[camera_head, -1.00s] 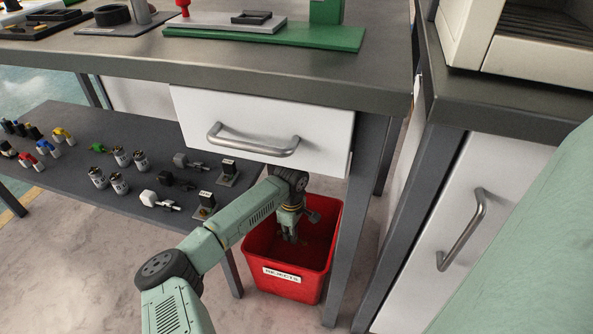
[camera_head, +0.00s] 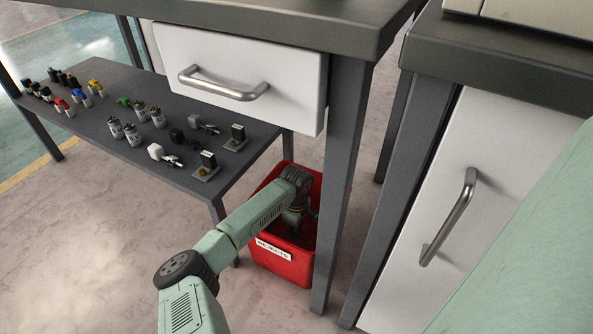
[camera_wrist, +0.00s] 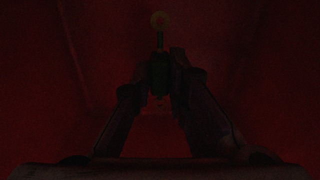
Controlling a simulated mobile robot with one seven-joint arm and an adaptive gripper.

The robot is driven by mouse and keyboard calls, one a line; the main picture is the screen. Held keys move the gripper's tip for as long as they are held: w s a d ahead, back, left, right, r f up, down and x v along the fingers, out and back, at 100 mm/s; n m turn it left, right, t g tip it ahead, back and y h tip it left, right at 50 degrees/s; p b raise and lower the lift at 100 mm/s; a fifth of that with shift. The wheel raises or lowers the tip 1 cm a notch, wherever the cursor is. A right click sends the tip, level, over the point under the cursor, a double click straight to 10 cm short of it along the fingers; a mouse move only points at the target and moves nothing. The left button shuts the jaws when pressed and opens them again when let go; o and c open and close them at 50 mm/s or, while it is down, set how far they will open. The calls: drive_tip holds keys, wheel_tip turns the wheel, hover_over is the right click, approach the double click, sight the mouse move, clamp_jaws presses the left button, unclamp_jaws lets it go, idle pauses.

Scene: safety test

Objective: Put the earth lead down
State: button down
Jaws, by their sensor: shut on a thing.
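My gripper (camera_wrist: 161,78) is shut on the earth lead (camera_wrist: 160,22), which shows in the dim wrist view as a dark green piece with a yellowish ring end pointing away from the jaws. Red walls surround both. In the head view my gripper (camera_head: 295,217) reaches down inside the red bin (camera_head: 283,263), labelled REJECTS, and the lead is hidden there. I cannot tell whether the lead touches the bin's floor.
A grey low shelf (camera_head: 130,165) left of the bin holds several plugs, cylinders and connectors. A white drawer (camera_head: 290,90) under the bench and a grey bench leg (camera_head: 340,180) stand close to the bin and arm.

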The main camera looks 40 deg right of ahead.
drive_tip(key=shift+f+b, duration=0.55)
drive_tip(key=shift+f, duration=1.15)
drive_tip(key=shift+f, duration=0.15)
drive_tip(key=shift+f, duration=0.1)
drive_tip(key=c, duration=1.6)
unclamp_jaws()
wheel_tip(320, 180, up, 12)
drive_tip(key=p, duration=0.3)
drive_tip(key=shift+r+p, duration=0.25)
drive_tip(key=shift+p, duration=0.05)
